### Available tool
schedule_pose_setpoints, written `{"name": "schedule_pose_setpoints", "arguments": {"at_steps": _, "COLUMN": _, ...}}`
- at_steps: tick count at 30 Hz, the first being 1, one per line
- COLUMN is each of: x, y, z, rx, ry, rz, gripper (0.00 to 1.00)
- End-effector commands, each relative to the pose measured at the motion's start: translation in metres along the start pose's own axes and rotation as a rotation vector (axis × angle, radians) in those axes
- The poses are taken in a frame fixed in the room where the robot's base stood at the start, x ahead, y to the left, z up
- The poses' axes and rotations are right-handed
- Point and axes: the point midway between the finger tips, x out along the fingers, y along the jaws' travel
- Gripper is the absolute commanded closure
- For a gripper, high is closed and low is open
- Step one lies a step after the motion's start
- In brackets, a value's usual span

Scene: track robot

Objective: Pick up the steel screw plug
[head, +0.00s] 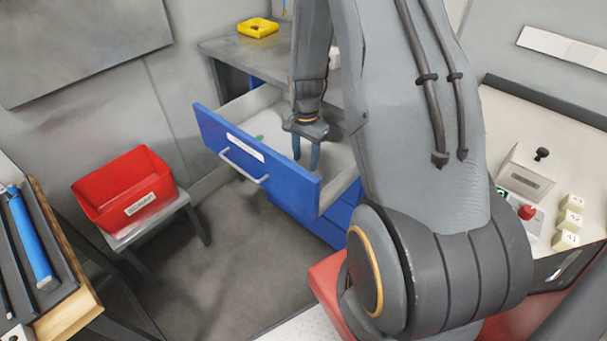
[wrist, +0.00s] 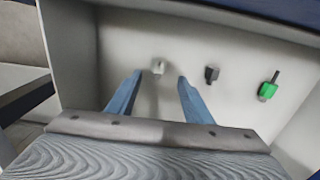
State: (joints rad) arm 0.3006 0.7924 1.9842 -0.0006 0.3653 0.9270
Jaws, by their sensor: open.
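My gripper (head: 306,160) is open and points down into the pulled-out blue drawer (head: 290,186). In the wrist view its two blue fingers (wrist: 160,76) stand apart with nothing held between them. A small pale grey piece (wrist: 158,67), which looks like the steel screw plug, lies on the drawer floor. It shows in the gap between the fingertips, apparently beyond them; how far I cannot tell. A dark grey or black piece (wrist: 211,74) lies to its right. A green piece with a dark stem (wrist: 268,88) lies farther right. The pale piece cannot be made out in the head view.
The drawer's walls enclose the gripper on the sides. A red bin (head: 125,190) stands on a small stand at left. A yellow tray (head: 258,28) sits on the bench top behind. A control desk (head: 520,120) with buttons is at right.

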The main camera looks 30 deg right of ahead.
Motion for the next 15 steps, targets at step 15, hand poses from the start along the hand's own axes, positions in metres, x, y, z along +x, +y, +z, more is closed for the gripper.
{"name": "schedule_pose_setpoints", "arguments": {"at_steps": 15, "x": 0.049, "y": 0.002, "z": 0.002, "rx": -0.004, "ry": 0.000, "rz": 0.000, "gripper": 0.54}}
